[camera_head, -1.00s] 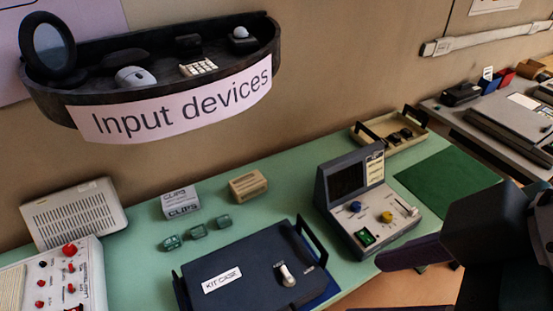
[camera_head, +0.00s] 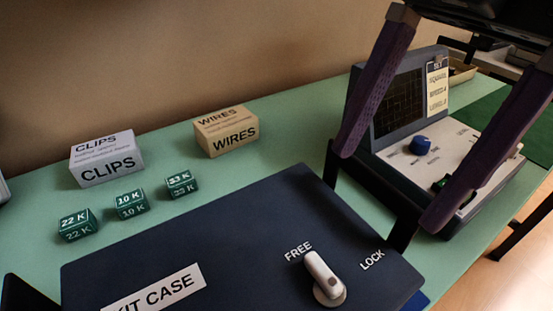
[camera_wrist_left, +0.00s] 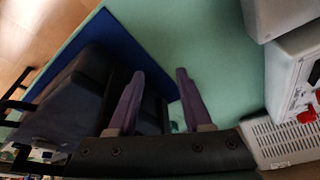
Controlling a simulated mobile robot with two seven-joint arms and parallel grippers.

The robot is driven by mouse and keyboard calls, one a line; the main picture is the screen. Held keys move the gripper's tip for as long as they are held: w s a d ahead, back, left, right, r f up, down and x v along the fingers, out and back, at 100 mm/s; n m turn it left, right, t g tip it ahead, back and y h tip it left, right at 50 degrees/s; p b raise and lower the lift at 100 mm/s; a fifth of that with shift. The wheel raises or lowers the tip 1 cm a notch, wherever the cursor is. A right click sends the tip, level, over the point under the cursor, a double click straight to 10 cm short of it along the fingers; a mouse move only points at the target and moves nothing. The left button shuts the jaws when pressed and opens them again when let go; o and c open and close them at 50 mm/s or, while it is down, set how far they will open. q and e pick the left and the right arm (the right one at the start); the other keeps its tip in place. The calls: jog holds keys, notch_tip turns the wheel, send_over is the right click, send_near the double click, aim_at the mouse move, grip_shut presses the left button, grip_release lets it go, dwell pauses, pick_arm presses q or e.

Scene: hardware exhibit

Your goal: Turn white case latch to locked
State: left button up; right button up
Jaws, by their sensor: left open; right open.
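The dark blue kit case (camera_head: 225,250) lies closed on the green table. Its white latch (camera_head: 326,278) sits on the lid, its narrow end pointing up-left toward the word FREE (camera_head: 298,251). The word LOCK (camera_head: 372,260) is to the latch's right. My right gripper (camera_head: 390,188) is open and empty, its purple fingers spread above and right of the latch, apart from it. My left gripper (camera_wrist_left: 160,74) is open and empty in the left wrist view, near the edge of what looks like the dark case (camera_wrist_left: 85,85). It is not visible in the head view.
A grey instrument (camera_head: 410,150) with knobs stands behind my right fingers. A CLIPS box (camera_head: 107,160), a WIRES box (camera_head: 227,132) and small green blocks (camera_head: 131,204) stand behind the case. A red-buttoned panel (camera_wrist_left: 300,75) is right in the left wrist view.

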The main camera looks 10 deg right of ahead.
aim_at(327, 268)
pick_arm(q)
jog(key=shift+w+f, duration=0.1)
jog(key=shift+f, duration=0.35)
jog(key=shift+a+f+b, duration=0.1)
jog(key=shift+f+b, duration=0.7)
jog(key=shift+b, duration=0.1)
pick_arm(e)
jog(key=x, duration=1)
jog(key=shift+d+f, duration=0.1)
jog(key=shift+c, duration=0.2)
